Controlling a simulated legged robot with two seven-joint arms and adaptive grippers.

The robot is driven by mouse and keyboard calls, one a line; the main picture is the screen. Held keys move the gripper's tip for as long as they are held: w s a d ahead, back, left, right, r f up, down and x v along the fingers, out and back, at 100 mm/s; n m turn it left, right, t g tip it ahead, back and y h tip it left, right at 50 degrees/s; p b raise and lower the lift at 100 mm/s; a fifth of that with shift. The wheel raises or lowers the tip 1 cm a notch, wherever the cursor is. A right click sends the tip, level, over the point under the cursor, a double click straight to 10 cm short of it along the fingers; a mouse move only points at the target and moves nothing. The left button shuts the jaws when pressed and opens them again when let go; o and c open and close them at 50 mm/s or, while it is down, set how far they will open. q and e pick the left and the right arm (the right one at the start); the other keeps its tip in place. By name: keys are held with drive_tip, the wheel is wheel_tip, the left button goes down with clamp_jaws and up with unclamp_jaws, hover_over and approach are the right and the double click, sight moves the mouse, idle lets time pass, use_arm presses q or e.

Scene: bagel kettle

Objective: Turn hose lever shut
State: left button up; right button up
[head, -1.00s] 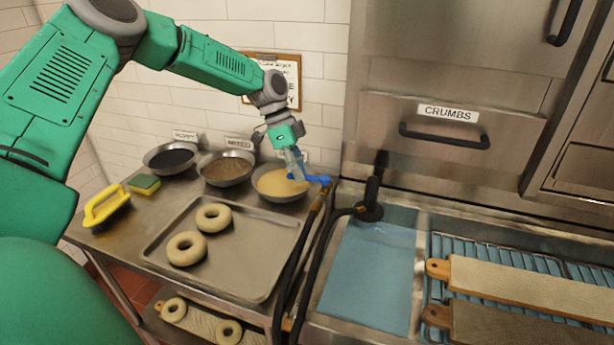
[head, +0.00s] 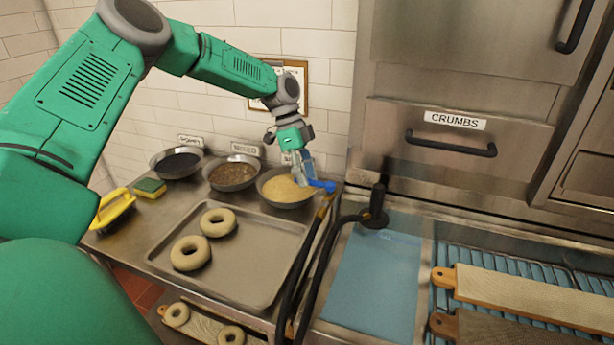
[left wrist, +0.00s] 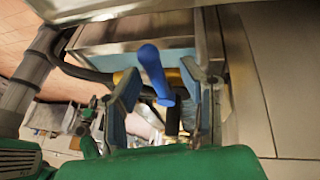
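The hose lever is a small blue handle (head: 322,186) at the right edge of the steel cart, beside the bowl of pale seeds. It also shows in the left wrist view as a blue bar (left wrist: 152,68), tilted, with a rounded end. My left gripper (head: 307,172) reaches down from above, close to the lever, over the bowl's right side. In the left wrist view its two fingers (left wrist: 160,82) are apart, one on each side of the lever, with gaps showing. Whether either finger touches it I cannot tell. My right gripper is not in view.
Black hoses (head: 312,265) run down the cart's right edge. A dark upright fitting (head: 376,208) stands by the blue water basin (head: 375,285). A tray (head: 255,255) with two bagels, seed bowls (head: 232,174) and a yellow-handled brush (head: 112,208) occupy the cart.

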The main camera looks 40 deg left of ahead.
use_arm(q)
drive_tip(key=shift+a+f, duration=0.1)
drive_tip(key=v, duration=1.2)
drive_tip(key=shift+w, duration=0.2)
drive_tip(key=shift+f, duration=0.1)
